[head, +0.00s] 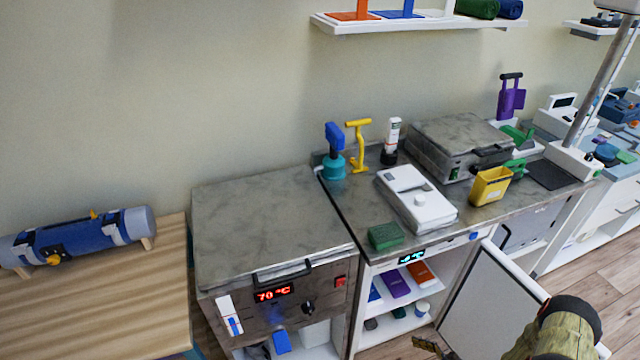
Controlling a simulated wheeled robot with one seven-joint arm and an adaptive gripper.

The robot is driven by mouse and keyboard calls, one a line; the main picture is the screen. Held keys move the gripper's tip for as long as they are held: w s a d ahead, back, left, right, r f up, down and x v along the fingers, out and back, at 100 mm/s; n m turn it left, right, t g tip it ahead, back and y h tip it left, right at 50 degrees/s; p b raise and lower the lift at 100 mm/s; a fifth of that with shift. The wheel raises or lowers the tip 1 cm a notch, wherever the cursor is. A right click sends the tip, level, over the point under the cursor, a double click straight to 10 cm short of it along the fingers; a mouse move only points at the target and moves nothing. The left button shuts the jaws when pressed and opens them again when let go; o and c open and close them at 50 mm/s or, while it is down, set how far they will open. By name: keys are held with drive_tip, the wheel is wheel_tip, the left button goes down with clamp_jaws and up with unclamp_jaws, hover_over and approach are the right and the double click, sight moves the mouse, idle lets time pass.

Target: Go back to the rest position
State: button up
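Part of my arm, olive with a dark rounded cap, shows at the lower right of the head view, in front of an open white door (490,305). A small dark and olive piece at the bottom edge, left of it, seems to be the end of my arm, my gripper (430,346). It is mostly cut off by the frame, so its fingers and anything between them are hidden. It touches no object that I can make out.
A grey heater cabinet (270,220) reading 70 °C stands beside a counter (340,205) holding a white device (417,198), green block (385,236), yellow container (490,185) and metal box (458,145). A wooden table (110,300) bears a blue roll (80,236). Floor shows at right.

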drive_tip(key=s+a+r+n+h+p, duration=0.1)
drive_tip(key=s+a+r+n+h, duration=0.2)
drive_tip(key=r+n, duration=0.5)
drive_tip(key=s+a+r+n+g+h+p, duration=0.1)
drive_tip(key=s+a+r+n+h, duration=0.3)
drive_tip(key=r, duration=3)
drive_tip(key=s+a+r+n+g+h+p, duration=0.1)
drive_tip(key=s+a+r+n+h, duration=0.2)
drive_tip(key=s+r+n, duration=0.7)
wheel_tip(320, 180, up, 11)
drive_tip(key=a+n, duration=0.1)
drive_tip(key=n, duration=0.3)
drive_tip(key=shift+a+h, duration=0.3)
drive_tip(key=shift+a, duration=0.05)
